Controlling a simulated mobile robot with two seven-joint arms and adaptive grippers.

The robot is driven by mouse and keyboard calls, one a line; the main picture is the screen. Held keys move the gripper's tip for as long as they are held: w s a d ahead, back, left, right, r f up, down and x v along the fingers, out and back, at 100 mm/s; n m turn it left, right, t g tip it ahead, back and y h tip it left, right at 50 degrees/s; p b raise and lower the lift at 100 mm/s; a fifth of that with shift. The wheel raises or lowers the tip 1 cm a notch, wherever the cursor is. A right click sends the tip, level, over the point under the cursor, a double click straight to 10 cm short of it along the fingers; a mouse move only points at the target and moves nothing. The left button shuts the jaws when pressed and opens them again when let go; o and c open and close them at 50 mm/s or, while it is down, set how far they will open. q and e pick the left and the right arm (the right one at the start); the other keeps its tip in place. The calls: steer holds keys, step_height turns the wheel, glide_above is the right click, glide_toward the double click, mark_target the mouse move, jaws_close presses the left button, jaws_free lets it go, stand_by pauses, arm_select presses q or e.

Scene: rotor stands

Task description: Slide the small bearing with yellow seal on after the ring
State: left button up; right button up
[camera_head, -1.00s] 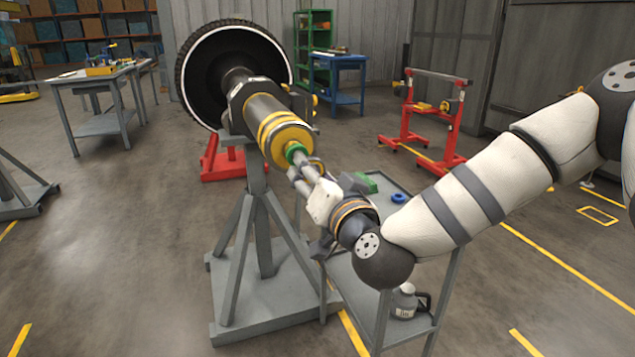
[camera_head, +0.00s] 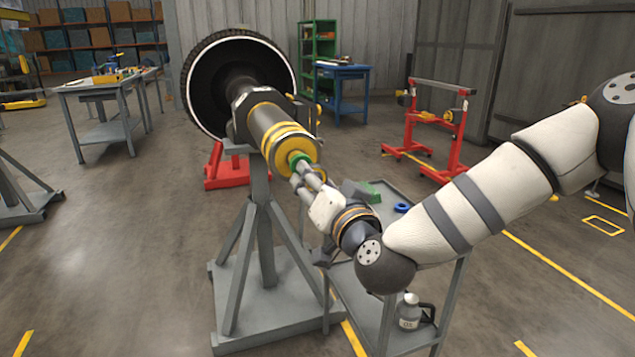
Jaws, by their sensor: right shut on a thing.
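The rotor shaft (camera_head: 266,122) points toward me from the large dark wheel and carries yellow bands near its front. A green ring (camera_head: 298,159) sits at the narrow end of the shaft, in front of the yellow end face (camera_head: 284,147). My right gripper (camera_head: 306,179) is just in front of this end, shut on a small part with a yellow edge (camera_head: 320,173), which looks like the small bearing with yellow seal. The fingers hide most of it. I cannot tell whether it touches the shaft. My left gripper is not in view.
A grey stand (camera_head: 262,225) holds the shaft. A grey cart (camera_head: 420,212) right of it carries a blue ring (camera_head: 402,207) and a green block; an oil can (camera_head: 408,312) is on its lower shelf. A red stand (camera_head: 432,125) stands behind.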

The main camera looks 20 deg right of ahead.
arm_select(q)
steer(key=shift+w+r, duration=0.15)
arm_select(e)
steer(key=shift+w, duration=0.15)
stand_by(0.4)
steer(key=shift+w, duration=0.35)
steer(key=shift+w, duration=0.45)
steer(key=shift+w, duration=0.2)
stand_by(0.6)
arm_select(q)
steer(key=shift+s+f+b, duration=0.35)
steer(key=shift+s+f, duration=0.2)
arm_select(e)
steer(key=shift+w+a, duration=0.1)
steer(key=shift+w, duration=1.3)
